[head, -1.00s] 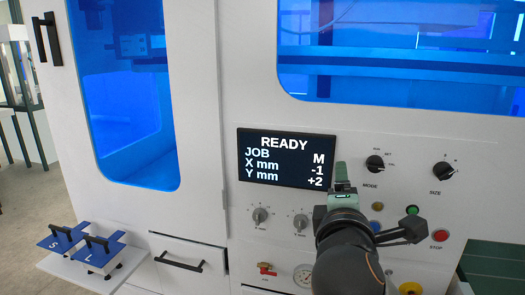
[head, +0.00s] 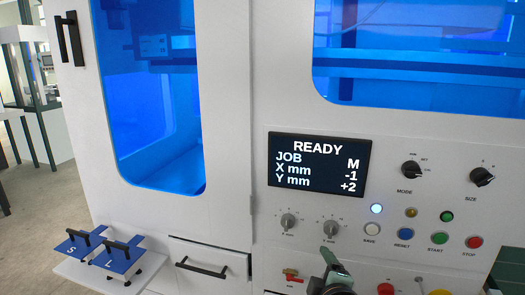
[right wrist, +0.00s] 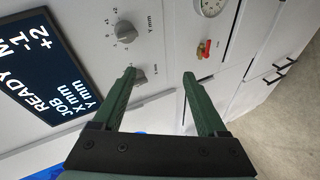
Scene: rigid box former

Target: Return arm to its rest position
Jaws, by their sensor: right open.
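My right gripper (head: 328,258) shows at the bottom of the head view, below the two small knobs and in front of the machine's panel. In the right wrist view its two green fingers (right wrist: 160,75) stand wide apart with nothing between them. The gap shows bare white panel. The rest of the right arm is mostly cut off by the head view's lower edge. My left gripper is in neither view.
A drawer handle (head: 202,267) and a shelf with two blue plates (head: 84,243) lie left.

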